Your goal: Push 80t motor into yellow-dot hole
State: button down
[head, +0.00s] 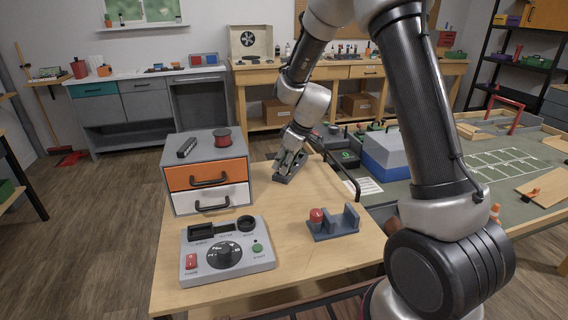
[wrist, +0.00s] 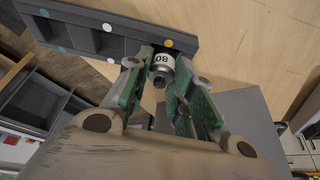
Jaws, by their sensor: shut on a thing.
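The 80t motor (wrist: 162,68) is a small cylinder with a white band marked 80 and a dark end. My gripper (wrist: 160,75), with green fingers, is shut on it, one finger on each side. The dark grey holder block (wrist: 85,32) has a row of holes with coloured dots. The motor's far end is at the hole beside the yellow-orange dot (wrist: 168,43); how deep it sits is hidden. In the head view my gripper (head: 290,162) points down at the block (head: 283,178) on the wooden table.
A drawer unit (head: 208,171) with orange and white fronts stands left of my gripper. A control box (head: 227,250) and a grey stand with a red knob (head: 333,222) are nearer. The table between them is clear. A green-topped workbench (head: 480,195) is at the right.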

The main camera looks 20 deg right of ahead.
jog(key=c, duration=1.2)
grip_release()
jog(key=shift+c, duration=0.2)
jog(key=v, duration=1.2)
jog(key=s+d+r+m+h, duration=0.1)
jog(key=s+d+r+m, duration=0.15)
jog(key=s+r, duration=0.4)
jog(key=s+d+r+m, duration=0.2)
jog(key=s+d+r, duration=0.15)
jog(key=s, duration=0.55)
jog(key=s+d+m+h, duration=0.1)
jog(key=s+d+m, duration=0.1)
jog(key=s, duration=0.5)
jog(key=s+d+m+t+h, duration=0.1)
jog(key=s+d+m, duration=0.2)
jog(key=s, duration=0.5)
jog(key=shift+s+d, duration=0.2)
jog(key=shift+d, duration=0.05)
